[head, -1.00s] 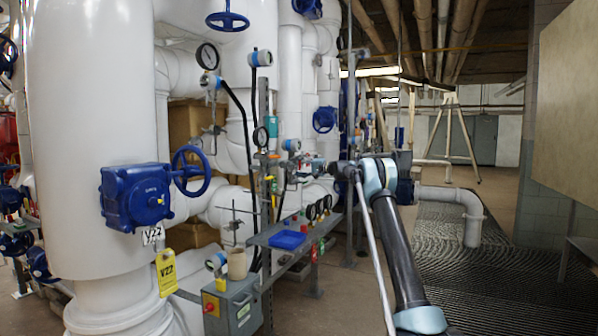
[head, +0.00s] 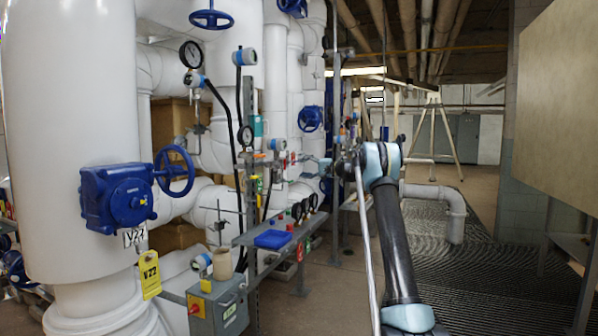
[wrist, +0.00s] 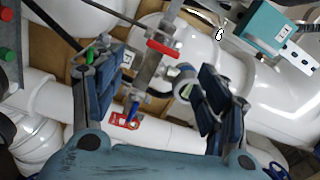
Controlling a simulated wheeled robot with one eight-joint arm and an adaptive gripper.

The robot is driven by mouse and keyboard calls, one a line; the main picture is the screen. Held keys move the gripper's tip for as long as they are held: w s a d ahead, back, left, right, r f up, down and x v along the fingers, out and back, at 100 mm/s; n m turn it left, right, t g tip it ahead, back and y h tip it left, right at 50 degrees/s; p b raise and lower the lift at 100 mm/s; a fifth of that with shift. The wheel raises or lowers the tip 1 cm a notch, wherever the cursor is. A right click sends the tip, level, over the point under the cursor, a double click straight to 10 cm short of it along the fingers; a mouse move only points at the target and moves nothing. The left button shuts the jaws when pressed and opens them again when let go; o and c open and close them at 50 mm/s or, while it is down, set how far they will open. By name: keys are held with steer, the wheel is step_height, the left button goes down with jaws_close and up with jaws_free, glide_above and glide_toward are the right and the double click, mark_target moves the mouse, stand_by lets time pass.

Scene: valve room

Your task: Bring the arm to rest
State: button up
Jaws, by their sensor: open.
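My arm rises from the bottom right of the head view and bends at a pale blue joint, then reaches away toward the pipes. My gripper is small and hard to make out at its far end in the head view. In the wrist view my gripper (wrist: 160,78) is open, with its dark blue padded fingers wide apart and nothing held. A small valve with a red handle (wrist: 163,48) shows beyond the gap. A blue lever (wrist: 132,110) and a red tag (wrist: 124,121) show lower down; I cannot tell their distance from the fingers.
A large white tank (head: 70,80) carries a blue valve actuator (head: 117,197). A board (head: 555,110) is at right.

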stand_by(0.3)
steer(key=s+d+f+n+g+h, duration=0.1)
steer(key=s+d+h, duration=0.2)
steer(key=s, duration=1)
steer(key=s+d+f+g+h, duration=0.1)
steer(key=s+d+h, duration=0.15)
steer(key=s, duration=1.15)
steer(key=s+d+f+n+g+h, duration=0.1)
steer(key=s+d+f+h, duration=0.15)
steer(key=s, duration=1.05)
steer(key=s+d+f+h, duration=0.3)
steer(key=s+d+f, duration=0.3)
steer(key=s+f, duration=0.3)
steer(key=s+d+f+h, duration=0.3)
steer(key=s+d+f, duration=0.3)
steer(key=s, duration=1.1)
steer(key=s+d+f+g+h, duration=0.1)
steer(key=s+d+f+h, duration=0.2)
steer(key=s+f, duration=0.8)
steer(key=s+d, duration=0.2)
steer(key=shift+d+f, duration=0.4)
steer(key=shift+w+f, duration=0.2)
steer(key=shift+w, duration=0.25)
